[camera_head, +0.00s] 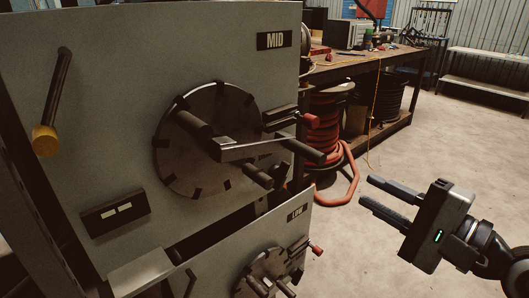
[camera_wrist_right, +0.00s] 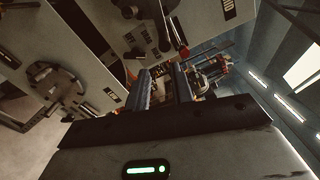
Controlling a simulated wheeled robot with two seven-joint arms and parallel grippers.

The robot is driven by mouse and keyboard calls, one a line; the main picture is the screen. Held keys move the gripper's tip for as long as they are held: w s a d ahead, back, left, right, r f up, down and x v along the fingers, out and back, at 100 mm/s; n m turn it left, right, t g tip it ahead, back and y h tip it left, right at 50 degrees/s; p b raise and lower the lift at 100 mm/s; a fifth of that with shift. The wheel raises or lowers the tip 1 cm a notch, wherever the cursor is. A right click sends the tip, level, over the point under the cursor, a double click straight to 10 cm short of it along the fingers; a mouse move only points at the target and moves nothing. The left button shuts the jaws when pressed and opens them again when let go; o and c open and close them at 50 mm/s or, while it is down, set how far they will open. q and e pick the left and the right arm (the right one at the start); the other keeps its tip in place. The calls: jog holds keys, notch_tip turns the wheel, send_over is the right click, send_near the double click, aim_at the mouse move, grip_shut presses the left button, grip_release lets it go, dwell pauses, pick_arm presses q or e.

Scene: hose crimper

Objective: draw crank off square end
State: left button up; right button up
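The crank shows in the head view as a flat light metal arm (camera_head: 243,151) at the middle of the round dark plate (camera_head: 180,165) on the MID panel. A dark handle (camera_head: 305,151) sticks out from the arm's right end. The square end is not clearly visible; the crank's hub seems to cover it. My right gripper (camera_head: 366,190) is to the right of the crank, clear of it, with two parallel fingers apart and nothing between them. Its fingers also show in the right wrist view (camera_wrist_right: 163,84), pointing toward the machine. My left gripper is not in view.
A lower panel (camera_head: 218,278) with a smaller round plate (camera_head: 264,272) sits below. Red-tipped parts (camera_head: 311,121) stick out near the crank. A workbench (camera_head: 365,62) and red hose (camera_head: 328,130) stand behind. Floor at right is free.

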jog(key=p+v, duration=0.1)
jog(key=v, duration=0.7)
notch_tip(320, 180, down, 10)
jog(key=w+d+n+h, duration=0.1)
jog(key=w+d+h, duration=0.1)
jog(key=h, duration=0.2)
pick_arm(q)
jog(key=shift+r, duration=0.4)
pick_arm(e)
jog(key=s+a+f+n+g+h, duration=0.1)
jog(key=s+a+f+n, duration=0.1)
jog(key=f+n, duration=0.3)
jog(key=s+a+f+n+g+h, duration=0.1)
jog(key=a+f+n, duration=0.4)
jog(key=f, duration=0.5)
jog(key=s+a+f+n+g+h, duration=0.1)
jog(key=s+a+f+n+h, duration=0.1)
jog(key=f, duration=0.5)
jog(key=s+a+n, duration=0.1)
jog(key=a+n, duration=0.1)
jog(key=n, duration=0.1)
jog(key=shift+s+f+g, duration=0.3)
jog(key=shift+f+g, duration=0.05)
jog(key=shift+g, duration=0.05)
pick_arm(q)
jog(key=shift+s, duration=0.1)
pick_arm(e)
jog(key=shift+o, duration=0.4)
jog(key=shift+a, duration=0.1)
